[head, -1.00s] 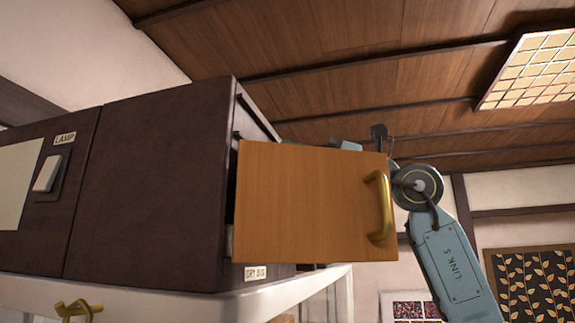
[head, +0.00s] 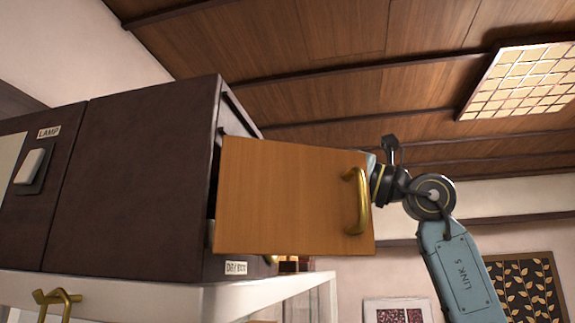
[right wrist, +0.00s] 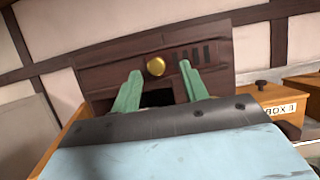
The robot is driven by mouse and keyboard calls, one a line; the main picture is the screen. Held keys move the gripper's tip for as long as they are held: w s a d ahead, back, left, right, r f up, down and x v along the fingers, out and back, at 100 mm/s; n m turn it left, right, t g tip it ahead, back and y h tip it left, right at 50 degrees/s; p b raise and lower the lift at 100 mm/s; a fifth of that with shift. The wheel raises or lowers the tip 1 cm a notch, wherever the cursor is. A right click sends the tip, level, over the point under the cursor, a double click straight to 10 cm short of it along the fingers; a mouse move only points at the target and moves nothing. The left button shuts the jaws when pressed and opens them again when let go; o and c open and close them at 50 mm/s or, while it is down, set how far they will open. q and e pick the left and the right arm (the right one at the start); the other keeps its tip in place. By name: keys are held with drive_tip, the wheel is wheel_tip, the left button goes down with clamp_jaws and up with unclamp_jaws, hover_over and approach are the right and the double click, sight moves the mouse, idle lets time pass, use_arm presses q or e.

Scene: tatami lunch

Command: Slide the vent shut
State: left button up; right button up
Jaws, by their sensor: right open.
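In the right wrist view a dark brown panel (right wrist: 110,74) carries a round brass knob (right wrist: 155,66). Several dark vent slots (right wrist: 195,53) lie right of the knob, and a black opening (right wrist: 158,98) shows below it. My right gripper (right wrist: 160,68) is open, with its green fingers on either side of the knob in the picture. I cannot tell whether the knob is between the fingers or beyond them. In the head view the right gripper is hidden behind the open wooden door. My left gripper is not in view.
The wooden door (head: 285,195) with a brass handle (head: 357,200) stands out from the dark cabinet (head: 135,180). A lamp switch (head: 30,167) is at left. A wooden box labelled BOX (right wrist: 285,112) and a dark knob (right wrist: 262,85) are right of the panel.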

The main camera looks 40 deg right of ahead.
drive_tip(key=b+v, duration=0.2)
drive_tip(key=v, duration=0.6)
drive_tip(key=shift+s+d, duration=0.2)
drive_tip(key=shift+s, duration=0.05)
